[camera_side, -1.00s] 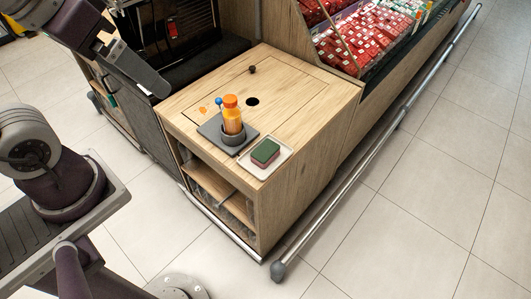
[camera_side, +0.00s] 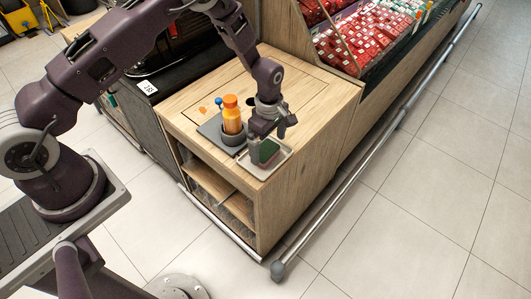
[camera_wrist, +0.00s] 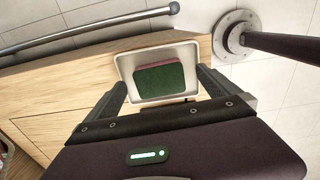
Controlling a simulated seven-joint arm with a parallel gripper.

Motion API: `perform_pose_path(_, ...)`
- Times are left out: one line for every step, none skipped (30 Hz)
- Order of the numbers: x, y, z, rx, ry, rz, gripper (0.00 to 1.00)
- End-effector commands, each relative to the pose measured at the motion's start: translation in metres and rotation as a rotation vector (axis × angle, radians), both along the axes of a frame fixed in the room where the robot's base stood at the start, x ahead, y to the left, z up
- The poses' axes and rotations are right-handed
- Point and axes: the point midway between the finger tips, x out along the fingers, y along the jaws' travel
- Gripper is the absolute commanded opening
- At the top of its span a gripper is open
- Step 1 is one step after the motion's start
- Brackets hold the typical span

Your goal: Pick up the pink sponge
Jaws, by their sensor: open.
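The sponge (camera_side: 268,151) has a green top and a pink lower layer. It lies in a small white tray (camera_side: 275,166) at the front right corner of the wooden counter. In the wrist view the green face of the sponge (camera_wrist: 160,90) fills most of the tray (camera_wrist: 128,66), with a pink edge along the far side. My gripper (camera_side: 267,143) is directly over the tray, fingers pointing down and apart. In the wrist view my gripper's two fingers (camera_wrist: 164,88) show to the left and right of the tray. Nothing is held.
An orange bottle (camera_side: 231,115) stands in a grey cup (camera_side: 232,135) on a dark mat, close left of my gripper, with a blue-tipped item beside it. The counter (camera_side: 190,98) is mostly bare behind. A metal rail (camera_side: 345,190) runs along the right side.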

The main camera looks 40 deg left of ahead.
Motion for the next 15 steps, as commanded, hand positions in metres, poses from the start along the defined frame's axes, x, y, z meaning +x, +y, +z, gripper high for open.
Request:
perform_pose_path(0.001, 0.001, -0.010, 0.000, 0.002, 0.000, 1.00)
perform_pose_path(0.002, 0.002, -0.017, 0.000, 0.003, 0.000, 1.00)
perform_pose_path(0.003, 0.003, -0.025, 0.000, 0.002, -0.001, 1.00)
perform_pose_path(0.003, 0.002, -0.030, 0.000, 0.002, -0.002, 1.00)
perform_pose_path(0.003, 0.002, -0.034, 0.000, 0.002, -0.001, 1.00)
perform_pose_path(0.003, 0.002, -0.038, 0.000, 0.002, -0.001, 1.00)
perform_pose_path(0.003, 0.002, -0.040, -0.001, 0.001, -0.002, 1.00)
perform_pose_path(0.003, 0.002, -0.042, 0.000, 0.001, -0.002, 1.00)
perform_pose_path(0.003, 0.002, -0.043, 0.000, 0.001, -0.002, 1.00)
perform_pose_path(0.003, 0.002, -0.043, 0.000, 0.001, -0.002, 1.00)
perform_pose_path(0.003, 0.002, -0.043, 0.000, 0.001, -0.002, 1.00)
perform_pose_path(0.003, 0.002, -0.042, 0.000, 0.001, -0.003, 1.00)
perform_pose_path(0.003, 0.002, -0.042, 0.000, 0.001, -0.003, 1.00)
perform_pose_path(0.003, 0.002, -0.042, 0.000, 0.001, -0.003, 1.00)
perform_pose_path(0.003, 0.002, -0.042, 0.000, 0.001, -0.003, 0.92)
